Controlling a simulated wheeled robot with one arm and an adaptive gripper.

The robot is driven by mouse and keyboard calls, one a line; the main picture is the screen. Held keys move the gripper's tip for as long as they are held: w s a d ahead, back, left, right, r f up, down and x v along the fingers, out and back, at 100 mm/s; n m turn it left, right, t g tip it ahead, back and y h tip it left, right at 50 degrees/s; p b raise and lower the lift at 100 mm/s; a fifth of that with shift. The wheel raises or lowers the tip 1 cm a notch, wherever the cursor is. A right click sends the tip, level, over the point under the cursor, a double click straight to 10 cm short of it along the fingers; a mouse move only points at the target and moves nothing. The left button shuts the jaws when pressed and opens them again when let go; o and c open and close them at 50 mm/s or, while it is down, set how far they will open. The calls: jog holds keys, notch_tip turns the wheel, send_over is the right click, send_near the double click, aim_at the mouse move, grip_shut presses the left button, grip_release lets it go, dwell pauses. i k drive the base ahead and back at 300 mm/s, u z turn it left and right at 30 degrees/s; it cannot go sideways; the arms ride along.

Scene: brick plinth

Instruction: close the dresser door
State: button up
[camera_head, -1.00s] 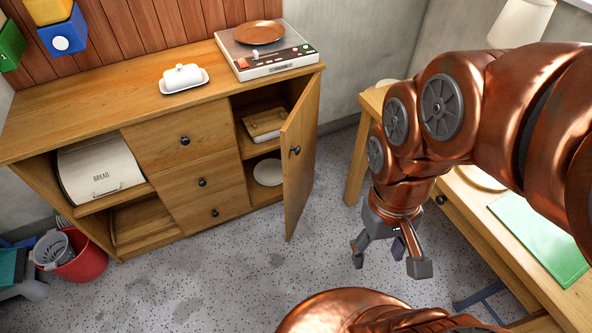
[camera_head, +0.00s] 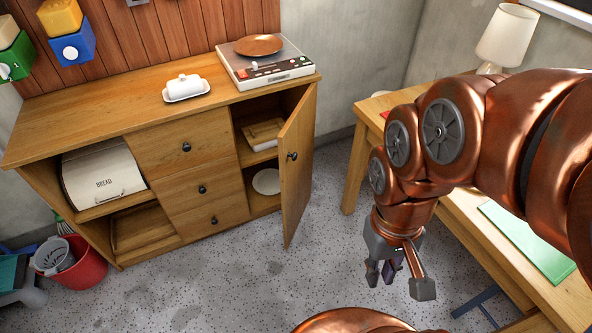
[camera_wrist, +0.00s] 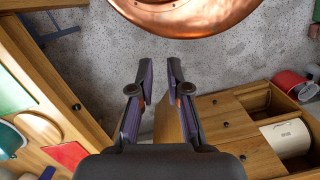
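The wooden dresser (camera_head: 132,118) stands against the far wall. Its door (camera_head: 297,168), hinged at the right end, stands wide open toward the room, with a dark round knob (camera_head: 292,156) on its face. The compartment behind it shows a shelf with a board-like item and a white plate. My gripper (camera_head: 397,285) hangs over the floor to the right of the door and apart from it, empty. In the wrist view the two fingers (camera_wrist: 158,75) are spread with a gap between them, and the door (camera_wrist: 170,118) shows partly behind the right finger.
A desk (camera_head: 440,215) with a lamp (camera_head: 507,38) and a green folder (camera_head: 530,240) stands at the right. A red bucket (camera_head: 84,264) sits at the dresser's left end. Speckled floor before the door is clear.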

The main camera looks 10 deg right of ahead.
aim_at(296, 139)
jog(key=k, duration=0.3)
jog(key=u, duration=0.9)
jog(key=i, duration=0.7)
jog(key=z, duration=0.2)
